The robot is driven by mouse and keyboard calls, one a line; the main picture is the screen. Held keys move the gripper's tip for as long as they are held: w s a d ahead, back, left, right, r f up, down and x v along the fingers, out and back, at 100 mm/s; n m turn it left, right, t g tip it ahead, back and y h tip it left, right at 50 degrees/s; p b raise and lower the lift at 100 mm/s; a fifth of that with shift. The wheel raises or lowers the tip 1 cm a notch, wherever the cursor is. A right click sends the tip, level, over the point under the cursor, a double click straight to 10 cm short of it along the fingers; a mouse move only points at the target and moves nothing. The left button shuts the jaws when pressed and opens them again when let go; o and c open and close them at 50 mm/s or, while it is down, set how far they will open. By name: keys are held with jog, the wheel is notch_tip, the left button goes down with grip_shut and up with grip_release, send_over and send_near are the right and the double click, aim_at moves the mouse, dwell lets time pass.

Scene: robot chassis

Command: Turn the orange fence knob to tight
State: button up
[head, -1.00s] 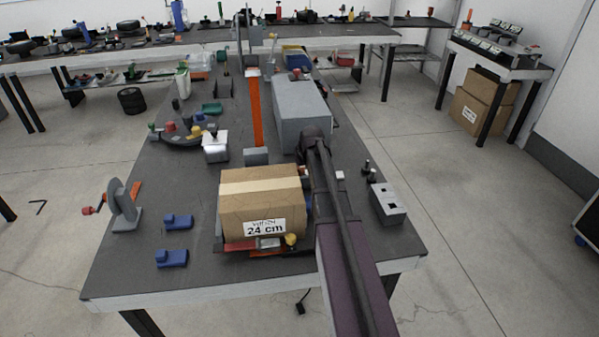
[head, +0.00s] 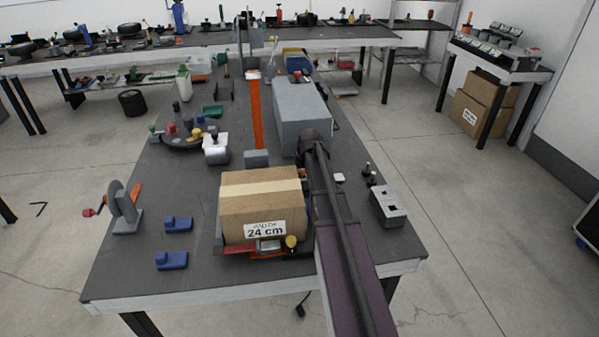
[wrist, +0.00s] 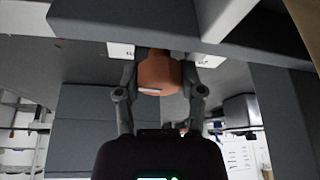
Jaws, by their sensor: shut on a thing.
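The orange knob (wrist: 158,74) sits in the middle of the wrist view, with a pale mark on its lower face. My gripper (wrist: 160,88) has one finger on each side of the knob and is shut on it. White labels show on the dark surface at the left (wrist: 120,50) and right (wrist: 208,60) of the knob; their words are too small to read. In the head view my arm hides the gripper and knob, beside the long grey block (head: 302,108).
A cardboard box marked 24 cm (head: 258,200) stands close to the left of my arm. A grey two-hole block (head: 388,206) is to the right. Two blue pieces (head: 178,223) and a hand-crank device (head: 124,208) stand at the left. The bench's front-left area is mostly clear.

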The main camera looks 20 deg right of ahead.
jog(key=shift+m+h, duration=0.6)
jog(key=shift+m, duration=1)
jog(key=o, duration=1.1)
jog(key=shift+o, duration=0.3)
